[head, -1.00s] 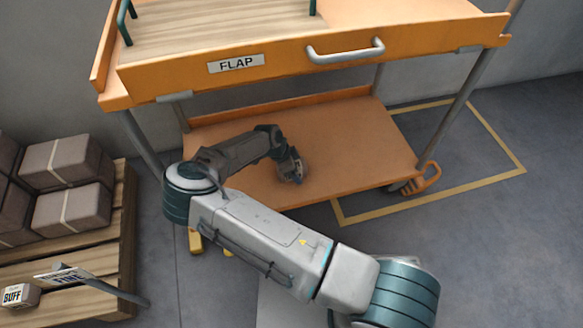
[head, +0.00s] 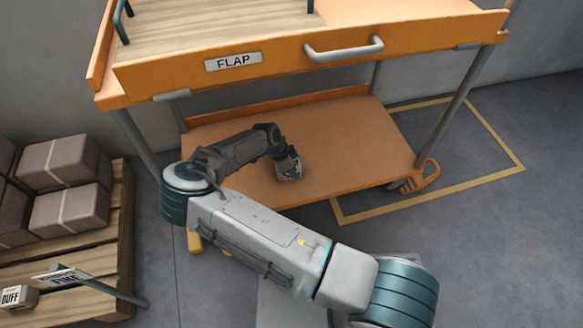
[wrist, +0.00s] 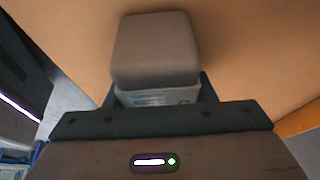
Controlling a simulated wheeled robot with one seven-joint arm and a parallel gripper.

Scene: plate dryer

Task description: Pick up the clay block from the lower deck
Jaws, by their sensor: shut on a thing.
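The clay block (wrist: 156,48) is a grey-brown block with rounded edges and a pale printed label on its near side, seen in the wrist view. It is in the jaws of my gripper (head: 288,168), which is shut on it. The gripper is over the orange lower deck (head: 350,150) of the cart. In the head view only a small part of the block shows at the gripper's end. I cannot tell whether the block touches the deck.
The upper deck with its FLAP label (head: 233,61) and handle (head: 343,48) overhangs the lower deck. Cart legs stand at the sides. A pallet (head: 110,240) with wrapped packs (head: 70,210) is at the left. The lower deck's right part is clear.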

